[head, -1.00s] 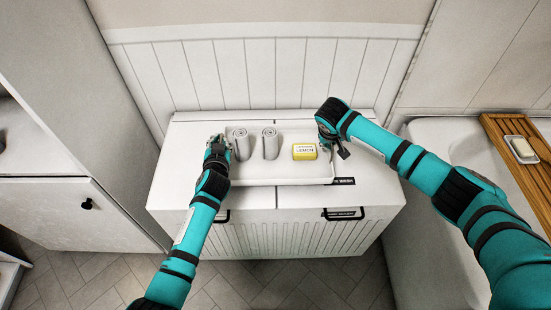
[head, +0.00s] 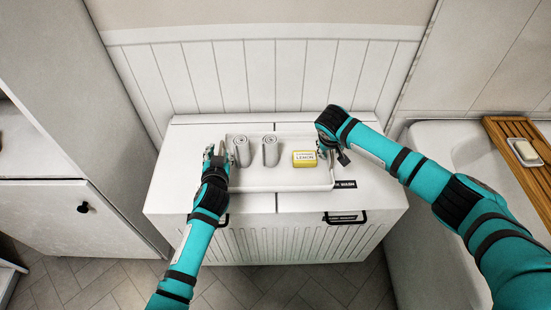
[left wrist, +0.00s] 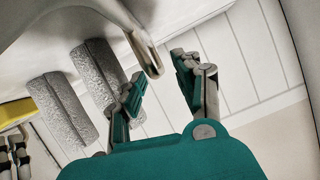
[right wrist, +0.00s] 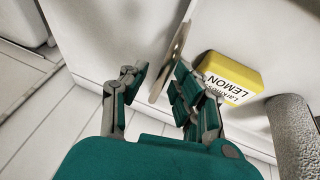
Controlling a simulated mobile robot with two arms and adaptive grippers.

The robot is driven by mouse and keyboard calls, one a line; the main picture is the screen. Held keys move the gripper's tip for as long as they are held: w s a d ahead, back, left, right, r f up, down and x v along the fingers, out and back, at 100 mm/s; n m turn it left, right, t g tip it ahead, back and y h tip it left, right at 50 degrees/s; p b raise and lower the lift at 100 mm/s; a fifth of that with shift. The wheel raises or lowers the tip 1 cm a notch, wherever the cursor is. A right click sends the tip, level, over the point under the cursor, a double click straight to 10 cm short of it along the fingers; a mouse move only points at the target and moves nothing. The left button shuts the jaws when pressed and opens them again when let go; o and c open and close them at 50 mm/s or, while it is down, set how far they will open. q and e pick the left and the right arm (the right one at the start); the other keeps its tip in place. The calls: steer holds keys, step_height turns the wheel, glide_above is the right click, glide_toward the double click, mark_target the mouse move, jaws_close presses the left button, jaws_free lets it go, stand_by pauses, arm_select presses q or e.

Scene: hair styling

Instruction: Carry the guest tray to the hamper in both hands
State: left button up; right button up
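The white guest tray (head: 282,188) rests on top of the white hamper (head: 250,240). Two grey rolled towels (head: 270,151) and a yellow lemon soap box (head: 304,159) are on it. My left gripper (head: 215,152) is at the tray's left end. In the left wrist view its fingers (left wrist: 158,82) stand apart, with the tray's metal handle (left wrist: 149,58) at the gap. My right gripper (head: 333,153) is at the right end, partly hidden by its wrist. In the right wrist view its fingers (right wrist: 155,88) are spread around the other handle (right wrist: 173,62), with a visible gap.
A bathtub (head: 430,140) stands close on the right, with a wooden board (head: 520,165) and a soap dish across it. A cabinet (head: 60,215) stands on the left. The panelled wall (head: 260,75) is right behind the hamper.

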arm_select(q)
steer(key=v, duration=0.9)
arm_select(e)
steer(key=shift+s+a+r, duration=0.1)
steer(key=shift+r, duration=0.05)
arm_select(q)
steer(key=shift+s+r, duration=0.15)
arm_select(e)
steer(key=v, duration=1.1)
steer(key=shift+r, duration=0.35)
steer(key=shift+s, duration=0.1)
